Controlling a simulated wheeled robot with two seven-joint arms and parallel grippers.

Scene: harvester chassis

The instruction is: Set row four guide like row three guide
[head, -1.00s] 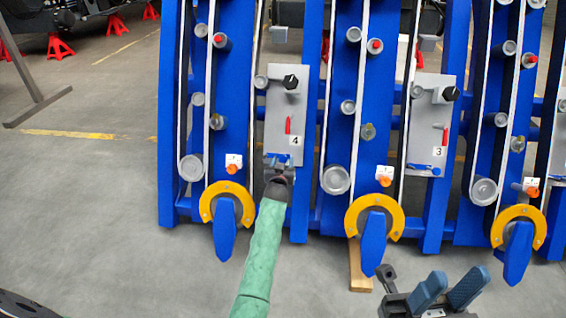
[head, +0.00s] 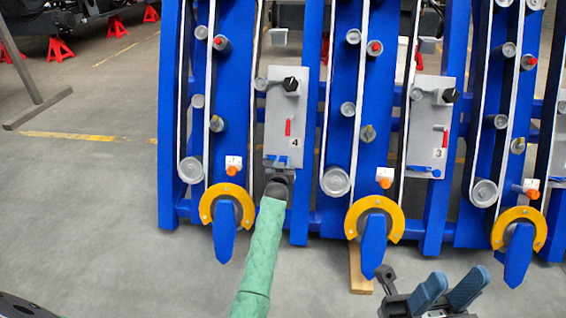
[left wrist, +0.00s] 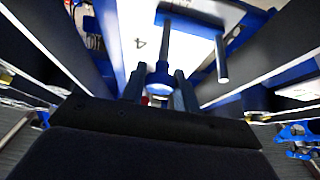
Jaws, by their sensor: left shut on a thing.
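The row four plate (head: 285,115) is a grey panel marked 4, with a black knob, a red lever and a blue guide piece (head: 283,162) at its lower end. The row three plate (head: 428,125) is similar, with its blue guide piece (head: 424,170) near the lower edge. My left gripper (head: 279,180) is at the lower end of the row four plate. In the left wrist view its dark fingers (left wrist: 160,92) are shut on a blue part (left wrist: 160,76) below a grey rod. The gripper partly hides the guide in the head view. My right gripper (head: 448,290) is open and empty at lower right.
Blue upright row frames with rollers and belts stand on both sides of the plates. Yellow half-rings (head: 228,204) with blue tips sit low on the frames. A wooden block (head: 360,270) lies under the middle one.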

